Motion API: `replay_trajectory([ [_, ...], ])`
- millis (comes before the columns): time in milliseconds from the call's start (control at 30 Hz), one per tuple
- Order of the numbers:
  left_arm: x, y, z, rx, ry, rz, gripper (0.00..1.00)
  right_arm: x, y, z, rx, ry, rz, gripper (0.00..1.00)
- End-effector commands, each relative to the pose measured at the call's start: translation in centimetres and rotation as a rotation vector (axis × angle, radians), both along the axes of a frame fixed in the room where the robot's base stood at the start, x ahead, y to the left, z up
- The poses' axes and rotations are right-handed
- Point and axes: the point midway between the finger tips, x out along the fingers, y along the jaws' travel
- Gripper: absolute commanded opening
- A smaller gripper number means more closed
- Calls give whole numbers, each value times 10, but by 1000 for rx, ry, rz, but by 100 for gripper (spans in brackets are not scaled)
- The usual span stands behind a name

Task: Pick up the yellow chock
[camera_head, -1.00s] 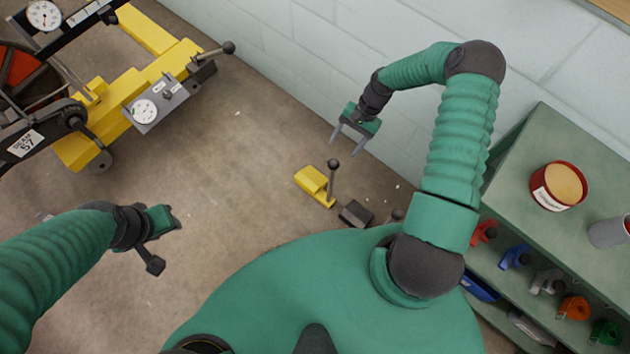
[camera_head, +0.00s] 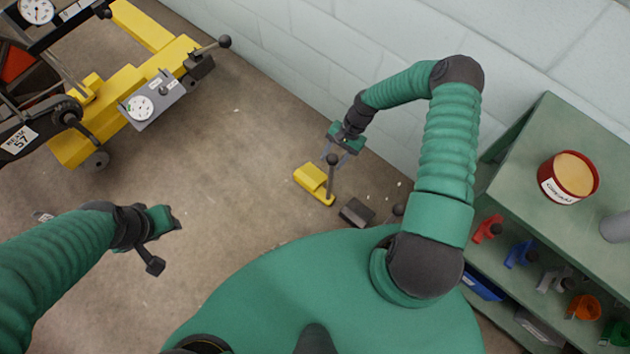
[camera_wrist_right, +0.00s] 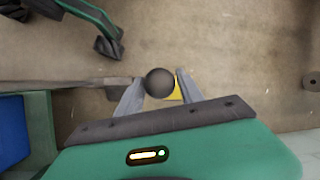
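The yellow chock (camera_head: 314,181) lies on the floor near the wall, with an upright dark handle ending in a round black knob (camera_head: 332,160). My right gripper (camera_head: 334,160) is at the knob, seen from above. In the right wrist view the knob (camera_wrist_right: 159,82) sits between the two grey fingers of the right gripper (camera_wrist_right: 154,88), which are apart. A bit of the yellow chock (camera_wrist_right: 174,89) shows behind the knob; the rest is hidden. My left gripper (camera_head: 162,245) is away to the left above bare floor; its finger opening is unclear.
A dark block (camera_head: 356,212) lies right of the chock, close to my body. A yellow machine (camera_head: 125,75) with dials stands at upper left. A green shelf (camera_head: 520,165) with a red can (camera_head: 568,178) and coloured clamps is at right. Floor left of the chock is clear.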

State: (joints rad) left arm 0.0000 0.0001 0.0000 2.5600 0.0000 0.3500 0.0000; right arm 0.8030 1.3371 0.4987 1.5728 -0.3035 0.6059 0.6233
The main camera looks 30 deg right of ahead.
Motion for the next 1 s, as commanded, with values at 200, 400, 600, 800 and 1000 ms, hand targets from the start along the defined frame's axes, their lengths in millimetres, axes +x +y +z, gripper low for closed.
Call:
replay_trajectory([
  [200, 0, 0, 0, 0, 0, 0, 36, 0, 0, 0, -1, 1, 0, 14],
  [400, 0, 0, 0, 0, 0, 0, 36, 0, 0, 0, -1, 1, 0, 0],
  [600, 0, 0, 0, 0, 0, 0, 36, 1, 0, 1, 1, -1, 1, 0],
  [800, 0, 0, 1, 0, 0, 0, 36, 1, 0, 3, 0, -2, 0, 0],
  [1000, 0, 0, 16, 0, 0, 0, 36, 1, -1, 35, -3, -4, 1, 0],
])
